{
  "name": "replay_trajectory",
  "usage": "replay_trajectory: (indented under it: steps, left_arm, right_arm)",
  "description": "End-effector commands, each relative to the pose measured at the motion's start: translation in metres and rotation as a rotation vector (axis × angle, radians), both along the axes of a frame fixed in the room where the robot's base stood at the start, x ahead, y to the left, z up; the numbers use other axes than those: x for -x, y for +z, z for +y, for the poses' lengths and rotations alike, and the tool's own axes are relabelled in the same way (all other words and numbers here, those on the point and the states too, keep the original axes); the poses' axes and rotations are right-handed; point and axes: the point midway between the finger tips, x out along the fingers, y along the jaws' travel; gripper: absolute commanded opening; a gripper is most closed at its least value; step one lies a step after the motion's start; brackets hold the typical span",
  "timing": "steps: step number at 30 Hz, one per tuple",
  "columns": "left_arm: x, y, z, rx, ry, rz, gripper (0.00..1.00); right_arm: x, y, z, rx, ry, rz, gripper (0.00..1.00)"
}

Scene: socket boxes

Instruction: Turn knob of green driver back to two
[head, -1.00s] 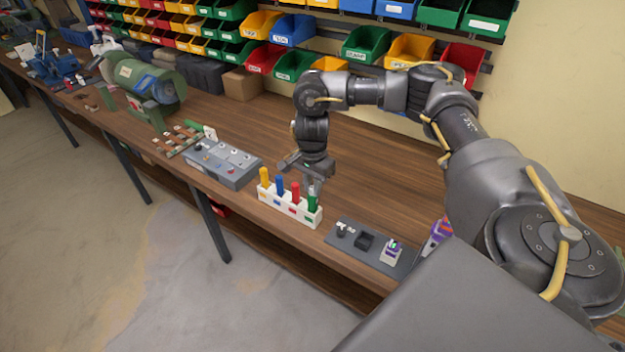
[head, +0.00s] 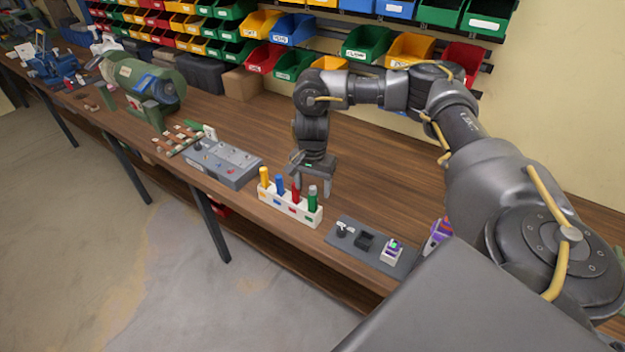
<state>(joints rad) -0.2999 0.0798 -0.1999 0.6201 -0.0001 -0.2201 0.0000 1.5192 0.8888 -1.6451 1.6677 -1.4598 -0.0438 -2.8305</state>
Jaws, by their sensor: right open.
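The green driver (head: 312,200) stands upright in the right-hand slot of a white holder (head: 290,209) on the wooden bench, with a grey knob on top. Yellow (head: 264,177), blue (head: 280,185) and red (head: 295,193) drivers stand in the slots to its left. My right gripper (head: 313,188) points down at the holder's right end, just behind the green driver. Its fingers are spread apart, and I see nothing held between them. Whether a finger touches the driver cannot be told. The knob's number marks are too small to read. My left gripper is not in view.
A dark tray (head: 402,268) with small parts lies right of the holder. A grey panel with knobs (head: 222,163) lies to the left. A green machine (head: 150,85) stands farther left. Bins line the wall. The bench (head: 370,190) behind the holder is clear.

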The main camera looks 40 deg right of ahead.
Motion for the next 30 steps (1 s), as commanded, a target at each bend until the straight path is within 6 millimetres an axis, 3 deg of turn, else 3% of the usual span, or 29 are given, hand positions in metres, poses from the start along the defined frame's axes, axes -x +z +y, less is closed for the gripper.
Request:
replay_trajectory:
  steps: [8,30]
  left_arm:
    - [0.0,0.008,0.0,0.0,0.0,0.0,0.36]
    - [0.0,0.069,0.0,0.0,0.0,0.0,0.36]
  right_arm:
    - [0.0,0.008,0.0,0.0,0.0,0.0,0.65]
    - [0.0,0.07,0.0,0.0,0.0,0.001,0.65]
